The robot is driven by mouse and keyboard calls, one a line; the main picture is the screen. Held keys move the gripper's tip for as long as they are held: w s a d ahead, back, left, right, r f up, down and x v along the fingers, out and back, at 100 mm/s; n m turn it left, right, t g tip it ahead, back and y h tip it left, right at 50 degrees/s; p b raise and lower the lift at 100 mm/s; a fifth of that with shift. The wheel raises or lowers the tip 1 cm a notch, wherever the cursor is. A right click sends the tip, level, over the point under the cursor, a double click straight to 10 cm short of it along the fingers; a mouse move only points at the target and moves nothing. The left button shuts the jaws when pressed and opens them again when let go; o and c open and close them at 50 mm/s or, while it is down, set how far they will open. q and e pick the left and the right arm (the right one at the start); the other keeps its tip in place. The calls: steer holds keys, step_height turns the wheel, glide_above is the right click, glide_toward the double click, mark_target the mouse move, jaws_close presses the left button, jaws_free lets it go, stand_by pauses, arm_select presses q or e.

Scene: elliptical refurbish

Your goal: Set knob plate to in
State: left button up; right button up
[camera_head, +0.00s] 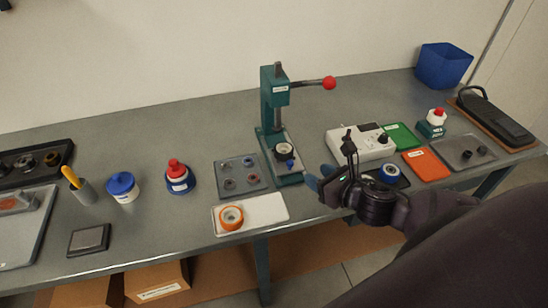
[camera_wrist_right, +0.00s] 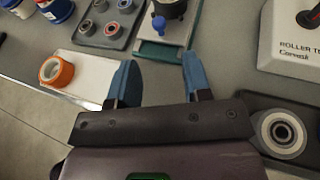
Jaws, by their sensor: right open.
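The green press (camera_head: 267,100) stands on the bench with a red-balled lever. At its base is a light plate (camera_head: 293,168) with a small blue knob (camera_head: 291,163) at its front and a round pale part (camera_head: 284,149) seated behind the knob. The plate (camera_wrist_right: 178,37) and blue knob (camera_wrist_right: 158,22) also show at the top of the right wrist view. My right gripper (camera_head: 318,182) is open and empty, in front of and to the right of the press base. In the right wrist view its blue fingers (camera_wrist_right: 159,76) point toward the knob, apart from it. My left gripper is not in view.
A white roller tester (camera_head: 360,143) and a tray with a blue-ringed roller (camera_head: 389,173) are close to the right gripper. A white tray with an orange ring (camera_head: 232,217) and a grey tray of small rings (camera_head: 240,175) lie left of the press.

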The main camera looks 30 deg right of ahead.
mark_target(291, 163)
steer(key=shift+g, duration=0.3)
steer(key=x, duration=1)
steer(key=shift+w+a, duration=0.15)
steer(key=shift+w, duration=0.15)
steer(key=shift+r, duration=0.1)
jaws_close()
